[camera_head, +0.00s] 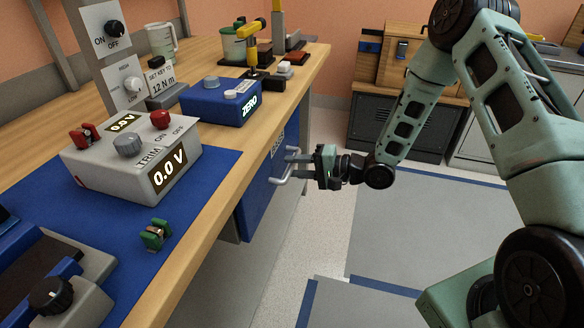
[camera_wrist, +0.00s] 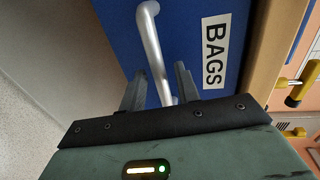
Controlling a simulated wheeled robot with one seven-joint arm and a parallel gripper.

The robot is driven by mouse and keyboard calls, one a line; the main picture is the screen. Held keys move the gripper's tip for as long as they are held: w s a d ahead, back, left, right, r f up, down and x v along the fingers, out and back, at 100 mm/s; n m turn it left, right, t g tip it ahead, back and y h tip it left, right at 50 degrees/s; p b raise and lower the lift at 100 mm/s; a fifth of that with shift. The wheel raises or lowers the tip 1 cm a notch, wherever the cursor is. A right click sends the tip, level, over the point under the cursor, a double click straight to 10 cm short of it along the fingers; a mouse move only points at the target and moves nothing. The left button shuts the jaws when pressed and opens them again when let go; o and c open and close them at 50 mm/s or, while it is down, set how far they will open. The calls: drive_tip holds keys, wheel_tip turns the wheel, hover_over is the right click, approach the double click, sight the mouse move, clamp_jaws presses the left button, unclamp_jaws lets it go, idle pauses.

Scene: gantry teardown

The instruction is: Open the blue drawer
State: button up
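The blue drawer (camera_head: 258,198) is under the front edge of the workbench, and its front looks about flush with the bench. It carries a white BAGS label, which reads clearly in the wrist view (camera_wrist: 215,50). A silver bar handle (camera_wrist: 152,40) stands out from the blue front. My gripper (camera_head: 294,168) is at the handle. In the wrist view, its two fingers (camera_wrist: 160,88) are spread apart with the handle bar running between them. Gaps show beside the bar, so the fingers do not look closed on it.
The wooden workbench (camera_head: 205,205) holds a grey meter box (camera_head: 130,160), a blue ZERO box (camera_head: 218,100) and a small green part (camera_head: 156,235). Clear floor (camera_head: 430,230) with grey mats lies right of the drawer. Dark cabinets (camera_head: 400,125) stand at the back.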

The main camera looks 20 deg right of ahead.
drive_tip(key=shift+w+a+f, duration=0.1)
drive_tip(key=shift+w+a, duration=0.25)
drive_tip(key=shift+a, duration=0.2)
clamp_jaws()
drive_tip(key=f+p+v, duration=0.2)
drive_tip(key=p+v, duration=0.1)
drive_tip(key=v, duration=1.1)
drive_tip(key=f+p+v, duration=0.3)
drive_tip(key=p+v, duration=0.1)
drive_tip(key=v, duration=1)
drive_tip(key=shift+s+d+f+p, duration=0.2)
drive_tip(key=shift+s+d+p, duration=0.1)
drive_tip(key=shift+s+d, duration=0.15)
unclamp_jaws()
